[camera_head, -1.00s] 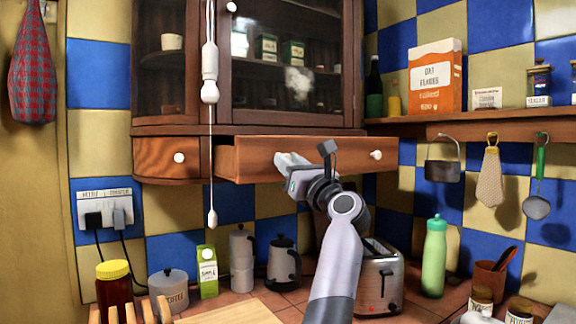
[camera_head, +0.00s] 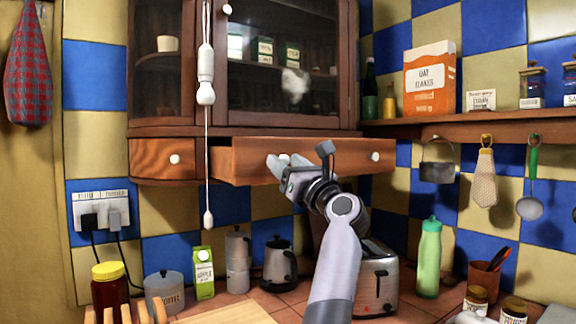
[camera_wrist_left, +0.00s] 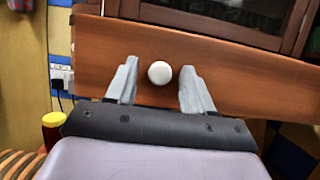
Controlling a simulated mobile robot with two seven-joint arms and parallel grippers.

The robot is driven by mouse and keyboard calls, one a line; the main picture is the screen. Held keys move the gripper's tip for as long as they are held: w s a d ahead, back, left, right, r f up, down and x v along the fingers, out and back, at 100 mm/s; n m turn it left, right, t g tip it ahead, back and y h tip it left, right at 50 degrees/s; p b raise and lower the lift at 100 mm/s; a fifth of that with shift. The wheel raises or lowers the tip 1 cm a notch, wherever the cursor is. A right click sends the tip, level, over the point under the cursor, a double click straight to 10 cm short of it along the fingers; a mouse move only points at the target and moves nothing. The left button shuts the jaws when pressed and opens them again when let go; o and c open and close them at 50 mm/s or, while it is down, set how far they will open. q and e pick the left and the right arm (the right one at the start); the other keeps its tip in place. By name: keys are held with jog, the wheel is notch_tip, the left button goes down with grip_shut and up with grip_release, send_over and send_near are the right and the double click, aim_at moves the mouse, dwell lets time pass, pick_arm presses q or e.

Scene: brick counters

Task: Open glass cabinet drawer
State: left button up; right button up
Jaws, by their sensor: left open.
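The wooden drawer (camera_head: 340,157) under the glass cabinet (camera_head: 285,75) sticks out from the cabinet, with its left side panel showing. Its front has two white knobs, a left knob (camera_head: 284,158) and a right knob (camera_head: 375,156). My left gripper (camera_head: 279,168) is at the left knob, its fingers pointing at the drawer front. In the left wrist view the fingers are open, with the white knob (camera_wrist_left: 160,73) between them and a gap on each side. My right gripper is not in view.
A pull cord (camera_head: 207,130) hangs left of the drawer. Below stand a kettle (camera_head: 279,264), a toaster (camera_head: 376,280), a green bottle (camera_head: 429,258) and a juice carton (camera_head: 203,272). A shelf (camera_head: 480,122) with hanging utensils is on the right wall.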

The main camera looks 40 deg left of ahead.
pick_arm(q)
jog(key=b+v, duration=0.1)
jog(key=v, duration=0.6)
jog(key=shift+b, duration=0.35)
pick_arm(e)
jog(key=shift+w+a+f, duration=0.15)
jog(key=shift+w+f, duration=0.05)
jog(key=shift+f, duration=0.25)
